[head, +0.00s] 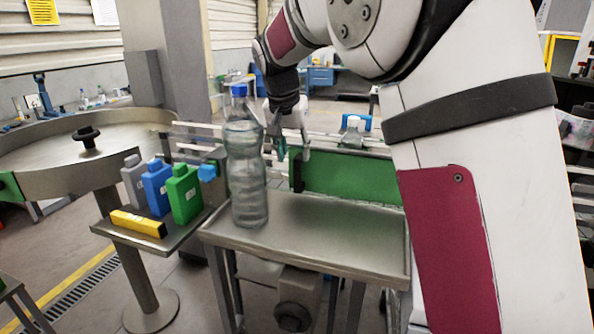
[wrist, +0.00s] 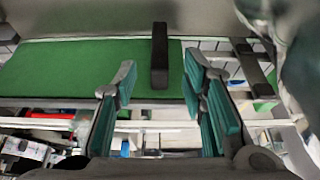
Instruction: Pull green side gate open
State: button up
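The green side gate (head: 350,178) is a flat panel along the conveyor, behind the steel table. In the wrist view the gate (wrist: 80,72) fills the upper left, with a black upright handle (wrist: 159,58) near its right end. The handle also shows in the head view (head: 297,172). My gripper (wrist: 160,66) is open, with its teal-padded fingers on either side of the handle in the picture and gaps on both sides. I cannot tell how deep the handle lies between them.
A large clear bottle (head: 247,175) with a blue cap stands on the steel table (head: 330,235), close left of my gripper. Grey, blue and green flasks (head: 184,193) and a yellow box (head: 138,223) sit on a side shelf. A round turntable (head: 60,145) is at left. The table's right part is clear.

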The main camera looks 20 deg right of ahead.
aim_at(297, 167)
jog(key=p+x, duration=0.1)
jog(key=x, duration=0.7)
jog(key=shift+r, duration=0.1)
grip_shut()
jog(key=shift+d, duration=0.1)
